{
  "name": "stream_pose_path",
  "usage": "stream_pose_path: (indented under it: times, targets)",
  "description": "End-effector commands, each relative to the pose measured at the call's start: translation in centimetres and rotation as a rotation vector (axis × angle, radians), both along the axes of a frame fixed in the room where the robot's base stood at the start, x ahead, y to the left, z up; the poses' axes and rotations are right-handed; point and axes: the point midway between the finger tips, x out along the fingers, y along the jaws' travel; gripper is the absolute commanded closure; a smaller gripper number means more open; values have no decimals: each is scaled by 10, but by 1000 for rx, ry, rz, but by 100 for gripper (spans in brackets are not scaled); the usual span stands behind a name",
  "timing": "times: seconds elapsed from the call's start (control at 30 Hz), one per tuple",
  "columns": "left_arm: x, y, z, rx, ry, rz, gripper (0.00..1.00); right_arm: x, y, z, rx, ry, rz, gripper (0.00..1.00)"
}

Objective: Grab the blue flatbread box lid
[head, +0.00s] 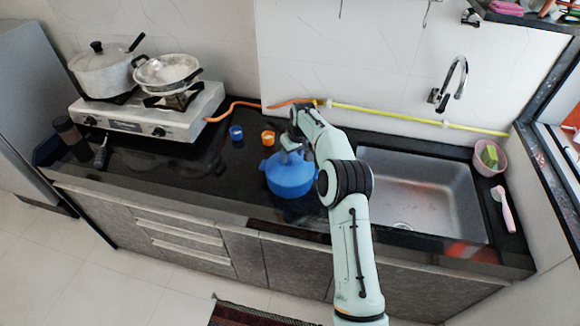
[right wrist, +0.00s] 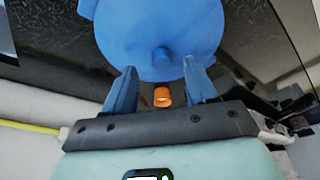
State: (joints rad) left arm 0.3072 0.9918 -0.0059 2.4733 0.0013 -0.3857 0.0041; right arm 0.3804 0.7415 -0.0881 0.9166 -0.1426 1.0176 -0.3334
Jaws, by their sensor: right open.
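The blue flatbread box (head: 290,185) with its blue lid stands on the black counter, left of the sink. In the right wrist view the round blue lid (right wrist: 120,35) fills the upper middle, with a small knob (right wrist: 162,58) near its lower edge. My right gripper (head: 291,146) is over the box in the head view and hides part of the lid. In the right wrist view my right gripper (right wrist: 160,68) is open, one finger on each side of the knob. I cannot tell whether the fingers touch it. My left gripper is not in view.
A blue cup (head: 236,133) and an orange cup (head: 268,138) stand behind the box. A stove (head: 150,120) with a pot (head: 103,75) and a pan (head: 167,72) is at the left. The sink (head: 425,195) lies right of my arm. The counter left of the box is clear.

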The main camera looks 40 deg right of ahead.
Motion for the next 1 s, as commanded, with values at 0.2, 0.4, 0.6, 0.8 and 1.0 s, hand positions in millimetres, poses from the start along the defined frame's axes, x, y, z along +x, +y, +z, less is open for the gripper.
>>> stream_pose_path:
  times: [0.2, 0.4, 0.6, 0.8, 1.0]
  targets:
    - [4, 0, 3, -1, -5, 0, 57, 9, 1, -25, 0, -1, 0, 43]
    - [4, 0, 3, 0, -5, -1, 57, 10, 1, -27, 0, -2, 0, 43]
    - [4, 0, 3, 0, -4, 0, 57, 9, 1, -27, 0, -1, 0, 89]
    - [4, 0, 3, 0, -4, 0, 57, 10, 1, -26, 0, -2, 0, 100]
    - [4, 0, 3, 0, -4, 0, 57, 9, 1, -25, 0, -2, 0, 100]
